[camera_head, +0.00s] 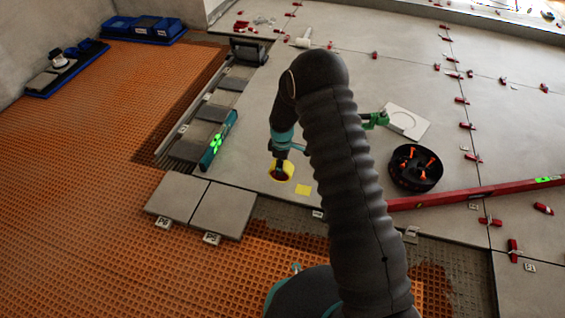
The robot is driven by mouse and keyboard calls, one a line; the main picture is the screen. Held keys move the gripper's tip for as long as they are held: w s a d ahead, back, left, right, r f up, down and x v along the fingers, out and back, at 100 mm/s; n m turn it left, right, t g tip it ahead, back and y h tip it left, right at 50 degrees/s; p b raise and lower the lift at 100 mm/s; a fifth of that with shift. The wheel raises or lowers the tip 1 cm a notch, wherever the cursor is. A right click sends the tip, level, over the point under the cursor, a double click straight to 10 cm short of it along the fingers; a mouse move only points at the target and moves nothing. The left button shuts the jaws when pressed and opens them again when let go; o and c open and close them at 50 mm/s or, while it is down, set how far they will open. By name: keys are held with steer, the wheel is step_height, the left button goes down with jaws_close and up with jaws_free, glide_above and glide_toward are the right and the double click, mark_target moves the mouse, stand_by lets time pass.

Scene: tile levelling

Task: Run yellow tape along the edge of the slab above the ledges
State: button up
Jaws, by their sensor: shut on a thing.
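My gripper (281,160) points down over the large grey slab (262,125) and is shut on a yellow roll of tape (281,171) with a dark red centre. The roll is at or just above the slab; I cannot tell whether it touches. Left of the slab's edge, a row of grey ledge-like blocks (188,150) runs toward the back. Two grey tiles (223,210) with white labels lie at the front left. My arm hides part of the slab.
A teal level with green lights (218,140) lies along the slab's left edge. A long red level (470,194), a black bowl with orange pieces (415,167), a white plate (402,123) and several red clips lie right. Blue trays (145,30) stand at the back left.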

mark_target(284, 176)
step_height(284, 176, down, 4)
steer(key=shift+r+b, duration=0.2)
steer(key=shift+b, duration=0.5)
steer(key=shift+s+d+r+p, duration=0.1)
steer(key=shift+d+r+p, duration=0.05)
steer(key=shift+d+p, duration=0.2)
steer(key=s+d, duration=0.3)
steer(key=d, duration=0.6)
steer(key=s+d+p, duration=0.1)
steer(key=s+d, duration=0.2)
steer(key=d, duration=0.6)
steer(key=s+d, duration=0.3)
steer(key=d, duration=0.7)
steer(key=shift+f, duration=0.35)
steer(key=shift+a+f+b, duration=0.1)
steer(key=shift+f+b, duration=0.2)
steer(key=shift+f, duration=0.4)
steer(key=shift+a, duration=0.1)
steer(key=shift+w+a+r, duration=0.1)
steer(key=shift+w+a, duration=0.15)
steer(key=shift+a, duration=0.4)
steer(key=shift+w+a+r, duration=0.1)
steer(key=shift+w+a, duration=0.1)
steer(key=shift+a, duration=0.45)
steer(key=shift+w+a+f+b, duration=0.1)
steer(key=shift+w+a+b, duration=0.2)
steer(key=shift+a, duration=0.45)
steer(key=shift+w+a+f+b, duration=0.15)
steer(key=shift+a+b, duration=0.1)
steer(key=shift+a, duration=0.5)
